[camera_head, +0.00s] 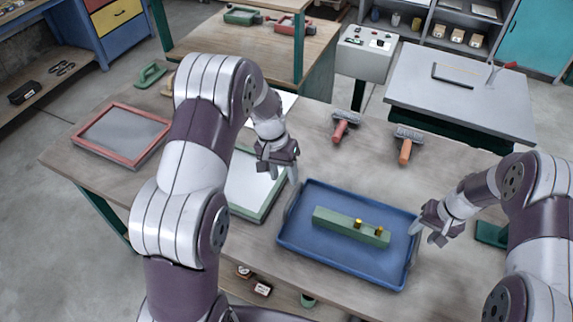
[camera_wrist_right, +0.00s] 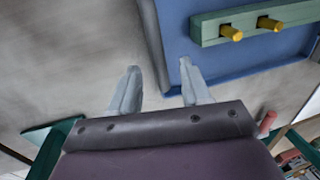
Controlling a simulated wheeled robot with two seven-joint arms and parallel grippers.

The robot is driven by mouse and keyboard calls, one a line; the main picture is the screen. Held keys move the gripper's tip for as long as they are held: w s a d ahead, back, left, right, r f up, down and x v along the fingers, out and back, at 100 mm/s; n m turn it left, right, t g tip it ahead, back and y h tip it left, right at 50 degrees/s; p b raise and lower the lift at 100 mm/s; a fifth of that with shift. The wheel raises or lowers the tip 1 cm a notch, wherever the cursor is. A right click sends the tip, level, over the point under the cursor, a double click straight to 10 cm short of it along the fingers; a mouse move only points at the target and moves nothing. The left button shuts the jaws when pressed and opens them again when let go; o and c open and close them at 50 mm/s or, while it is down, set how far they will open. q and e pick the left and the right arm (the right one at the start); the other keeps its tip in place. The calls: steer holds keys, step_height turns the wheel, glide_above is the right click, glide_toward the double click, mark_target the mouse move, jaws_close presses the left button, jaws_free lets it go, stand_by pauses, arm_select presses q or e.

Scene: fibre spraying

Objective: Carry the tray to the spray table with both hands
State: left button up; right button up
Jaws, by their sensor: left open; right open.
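The blue tray (camera_head: 318,243) lies flat on the wooden table in the head view. It holds a green block (camera_head: 340,222) with two yellow pegs, also seen in the right wrist view (camera_wrist_right: 255,22). My left gripper (camera_head: 289,175) is open at the tray's left side, by its upper left corner; its contact with the rim is unclear. My right gripper (camera_head: 428,234) is open at the tray's right side. In the right wrist view, the tray's side wall (camera_wrist_right: 153,40) runs between its two fingers (camera_wrist_right: 160,75). A grey-topped table (camera_head: 440,105), perhaps the spray table, stands behind at the right.
A red-framed screen (camera_head: 120,136) lies at the table's left. A green-framed panel (camera_head: 250,185) lies left of the tray, partly behind my left arm. Two rollers (camera_head: 343,127) (camera_head: 407,146) lie behind the tray. A grey control box (camera_head: 366,54) stands between the tables.

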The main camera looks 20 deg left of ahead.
step_height(320, 180, up, 8)
steer(key=d, duration=0.1)
steer(key=shift+s+d, duration=0.2)
steer(key=shift+d, duration=0.1)
arm_select(q)
steer(key=s+r+y+b, duration=0.1)
steer(key=s+b, duration=0.1)
steer(key=s, duration=0.7)
steer(key=s+d+r+t+y+b, duration=0.1)
steer(key=s+r+b, duration=0.1)
steer(key=s, duration=0.7)
steer(key=shift+s+d+n+t+b, duration=0.3)
steer(key=shift+s+n+b, duration=0.05)
steer(key=shift+n, duration=0.05)
arm_select(e)
steer(key=s+r+h, duration=0.1)
steer(key=s, duration=0.8)
steer(key=s+a+r+n+t+h, duration=0.1)
steer(key=s+r, duration=0.1)
steer(key=s, duration=0.7)
steer(key=shift+a+r, duration=0.15)
steer(key=shift+a, duration=0.15)
arm_select(q)
steer(key=shift+w, duration=0.15)
arm_select(e)
steer(key=shift+w, duration=0.1)
